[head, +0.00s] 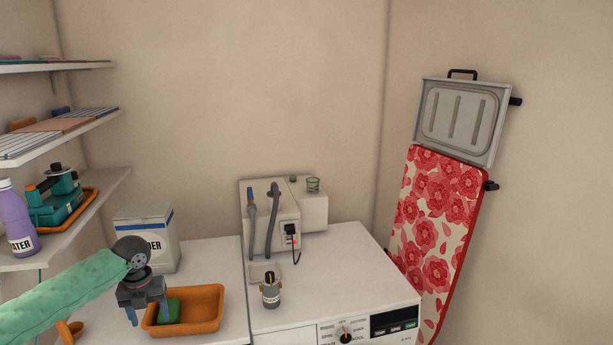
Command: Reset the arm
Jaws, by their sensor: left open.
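My left arm, in a green sleeve, comes in from the left edge. My left gripper (147,315) points down, open, with its fingers at the left end of the orange tray (206,299). I see nothing between the fingers. A green block-like thing (168,312) lies in the tray close to the right finger; I cannot tell whether they touch. A small grey cylindrical device (270,293) with a dark and yellow top stands upright on the white washing machine (340,262). My right gripper is not in view.
A powder box (150,238) stands behind my left gripper. Shelves (100,190) with a purple water bottle (17,220) are at the left. A white box with hoses (272,212) stands at the back. A floral ironing board (437,215) leans at the right. The washing machine's right top is clear.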

